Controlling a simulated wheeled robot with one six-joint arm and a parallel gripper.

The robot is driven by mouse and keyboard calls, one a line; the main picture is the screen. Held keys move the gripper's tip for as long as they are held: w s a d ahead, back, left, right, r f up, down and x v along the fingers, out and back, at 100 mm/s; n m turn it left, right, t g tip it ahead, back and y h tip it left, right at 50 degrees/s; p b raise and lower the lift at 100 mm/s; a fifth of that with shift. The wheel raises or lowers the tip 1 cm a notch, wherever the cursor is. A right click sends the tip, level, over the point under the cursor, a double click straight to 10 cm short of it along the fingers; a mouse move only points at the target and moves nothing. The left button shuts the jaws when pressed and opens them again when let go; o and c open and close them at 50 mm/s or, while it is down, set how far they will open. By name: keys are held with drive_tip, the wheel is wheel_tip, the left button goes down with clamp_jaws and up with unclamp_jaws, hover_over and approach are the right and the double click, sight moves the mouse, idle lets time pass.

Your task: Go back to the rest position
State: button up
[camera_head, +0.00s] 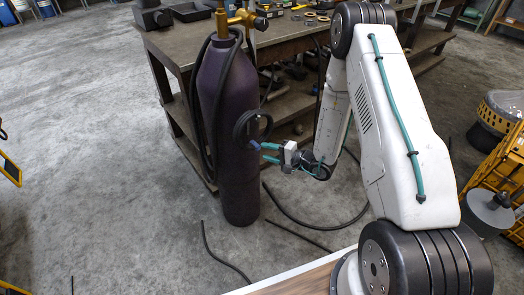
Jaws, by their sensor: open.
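My gripper (267,153) is in the middle of the head view at the end of my white arm. Its two teal fingers point left and are spread apart. The fingertips are at the right side of a tall dark purple gas cylinder (230,130), by a coil of black hose (241,125). I cannot tell whether they touch the hose or the cylinder. No object shows between the fingers.
A dark workbench (178,46) with small parts stands behind the cylinder. Black hoses (222,262) lie on the concrete floor. Yellow equipment (500,165) stands at the right edge. The floor at left (90,130) is mostly clear.

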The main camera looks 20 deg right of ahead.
drive_tip(key=s+a+r+n+g+y, duration=0.2)
drive_tip(key=s+a+r+g, duration=0.1)
drive_tip(key=s+r+g, duration=0.5)
drive_tip(key=s+a+r+n+g+y, duration=0.1)
drive_tip(key=s+a+r+n+g, duration=0.15)
drive_tip(key=s+r+g, duration=0.55)
drive_tip(key=s+d+r+n+t+h, duration=0.2)
drive_tip(key=s+r+h, duration=0.4)
drive_tip(key=s+r, duration=0.4)
drive_tip(key=s+d+r+n+t+h, duration=0.3)
drive_tip(key=s+r+h, duration=0.4)
drive_tip(key=s+r, duration=0.3)
wheel_tip(320, 180, up, 2)
drive_tip(key=shift+d+r+n, duration=0.1)
drive_tip(key=shift+d+n, duration=0.55)
drive_tip(key=shift+d, duration=0.05)
